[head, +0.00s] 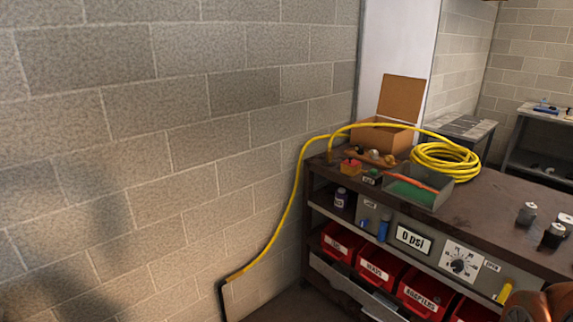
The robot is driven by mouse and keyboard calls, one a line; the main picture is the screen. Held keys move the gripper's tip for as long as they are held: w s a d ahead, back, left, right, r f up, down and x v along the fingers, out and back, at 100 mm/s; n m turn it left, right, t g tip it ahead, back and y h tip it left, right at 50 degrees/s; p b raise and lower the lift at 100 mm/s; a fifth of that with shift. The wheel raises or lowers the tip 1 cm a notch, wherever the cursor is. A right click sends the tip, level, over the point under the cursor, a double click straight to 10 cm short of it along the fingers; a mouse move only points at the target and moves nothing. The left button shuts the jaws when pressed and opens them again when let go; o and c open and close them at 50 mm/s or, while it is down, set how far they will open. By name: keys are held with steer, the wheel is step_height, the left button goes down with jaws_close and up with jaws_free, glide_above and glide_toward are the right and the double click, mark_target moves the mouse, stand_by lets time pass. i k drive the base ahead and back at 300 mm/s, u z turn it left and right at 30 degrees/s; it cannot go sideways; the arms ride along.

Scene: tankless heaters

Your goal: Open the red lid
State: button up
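I cannot make out a clear red lid. A small red and yellow item (351,166) sits on the dark workbench (480,215), near its back left corner; it is too small to tell whether it has a lid. Red bins (377,269) with white labels stand in a row under the bench top. An orange rounded part, probably of my arm, shows at the bottom right corner. My gripper is not in view.
A yellow hose (446,161) lies coiled on the bench and hangs down by the block wall (180,130). A grey tray (412,190) and an open cardboard box (380,136) stand there. Dark cylinders (526,214) stand at right.

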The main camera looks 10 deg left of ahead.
mark_target(350, 162)
steer(key=u, duration=0.25)
steer(key=k, duration=0.6)
steer(key=u, duration=0.65)
steer(key=i, duration=1.45)
steer(key=z, duration=0.1)
